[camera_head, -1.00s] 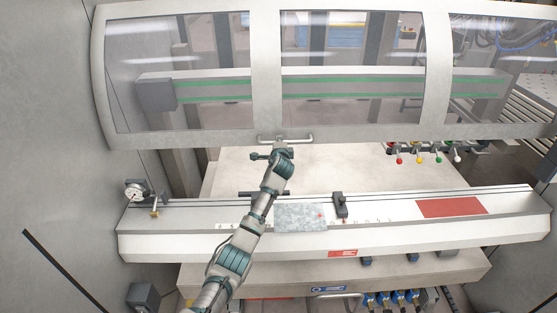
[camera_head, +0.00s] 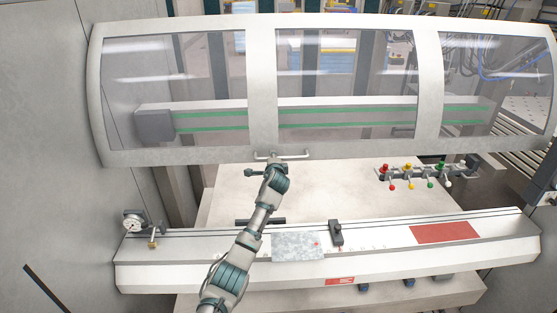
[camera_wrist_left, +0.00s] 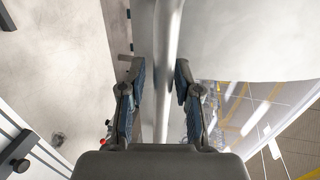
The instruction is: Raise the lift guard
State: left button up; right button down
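The lift guard (camera_head: 262,90) is a wide pale frame with clear windows, in the upper part of the head view. A bar handle (camera_head: 298,156) is fixed at its lower edge. My left gripper (camera_head: 268,168) is at this handle, with the arm reaching up from the bottom of the picture. In the left wrist view the handle bar (camera_wrist_left: 168,35) runs between the two fingers of the left gripper (camera_wrist_left: 160,75). The fingers stand apart on either side of it, with a gap on the left side. My right gripper is out of view.
Below the guard lies a pale bed (camera_head: 330,190), with several coloured ball levers (camera_head: 411,184) to the right. A front beam (camera_head: 190,247) carries a metal sheet (camera_head: 298,247), a black block (camera_head: 336,233) and a dial gauge (camera_head: 133,221). A grey wall (camera_head: 45,150) stands at the left.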

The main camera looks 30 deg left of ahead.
pick_arm(q)
jog(key=shift+a, duration=0.2)
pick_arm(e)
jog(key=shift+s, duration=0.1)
pick_arm(q)
jog(key=v, duration=1.1)
jog(key=shift+s, duration=0.4)
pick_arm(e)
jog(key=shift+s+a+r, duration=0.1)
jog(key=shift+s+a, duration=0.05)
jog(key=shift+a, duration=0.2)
pick_arm(q)
jog(key=shift+f, duration=0.1)
